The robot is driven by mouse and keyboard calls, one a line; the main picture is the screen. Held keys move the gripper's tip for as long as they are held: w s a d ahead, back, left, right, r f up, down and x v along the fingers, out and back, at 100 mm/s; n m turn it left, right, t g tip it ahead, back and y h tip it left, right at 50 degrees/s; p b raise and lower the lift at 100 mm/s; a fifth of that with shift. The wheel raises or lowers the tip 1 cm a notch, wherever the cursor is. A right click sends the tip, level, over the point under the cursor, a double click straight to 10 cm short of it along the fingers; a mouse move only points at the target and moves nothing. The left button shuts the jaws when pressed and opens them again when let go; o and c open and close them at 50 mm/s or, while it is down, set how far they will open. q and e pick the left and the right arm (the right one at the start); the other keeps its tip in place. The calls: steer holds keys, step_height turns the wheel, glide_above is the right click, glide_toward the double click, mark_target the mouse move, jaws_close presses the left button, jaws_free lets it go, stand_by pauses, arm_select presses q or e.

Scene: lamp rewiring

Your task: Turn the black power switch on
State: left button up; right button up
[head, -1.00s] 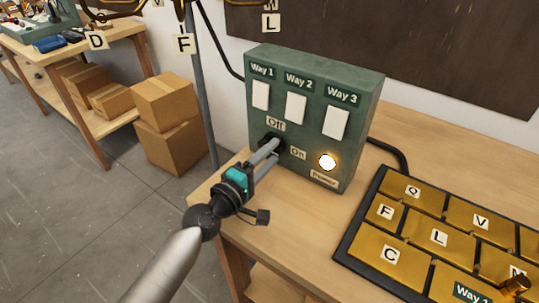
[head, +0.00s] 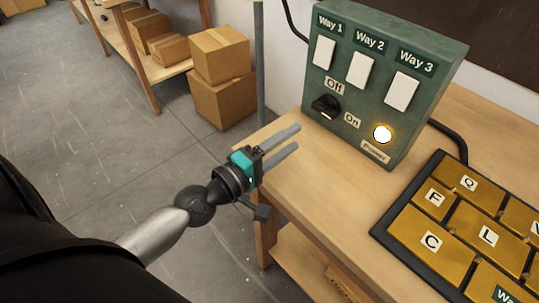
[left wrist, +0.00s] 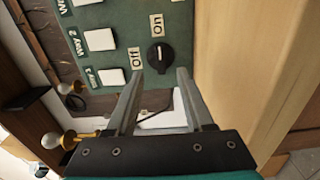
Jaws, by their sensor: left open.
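The black power switch (head: 326,106) is a round knob low on the green box (head: 395,55), between the "Off" label (head: 334,86) and the "On" label (head: 352,120). It also shows in the left wrist view (left wrist: 160,56), where its pale mark seems to point towards "On". The round power light (head: 382,134) glows. My left gripper (head: 297,137) is open and empty, apart from the knob, in front of and below it. In the left wrist view its fingertips (left wrist: 158,72) lie to either side below the knob. My right gripper is not in view.
Three white rocker switches, such as Way 2 (head: 361,70), sit above the knob. A tray of brass lettered plates (head: 381,236) lies on the wooden bench (head: 350,190) at right. Cardboard boxes (head: 222,100) stand on the floor behind. A pole (head: 259,60) rises behind the bench's left edge.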

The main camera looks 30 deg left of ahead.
arm_select(q)
steer(key=b+v, duration=0.1)
steer(key=v, duration=0.2)
steer(key=shift+s+a+f, duration=0.1)
steer(key=shift+s+f, duration=0.05)
steer(key=shift+s, duration=0.05)
steer(key=shift+s+a, duration=0.15)
steer(key=shift+s, duration=0.5)
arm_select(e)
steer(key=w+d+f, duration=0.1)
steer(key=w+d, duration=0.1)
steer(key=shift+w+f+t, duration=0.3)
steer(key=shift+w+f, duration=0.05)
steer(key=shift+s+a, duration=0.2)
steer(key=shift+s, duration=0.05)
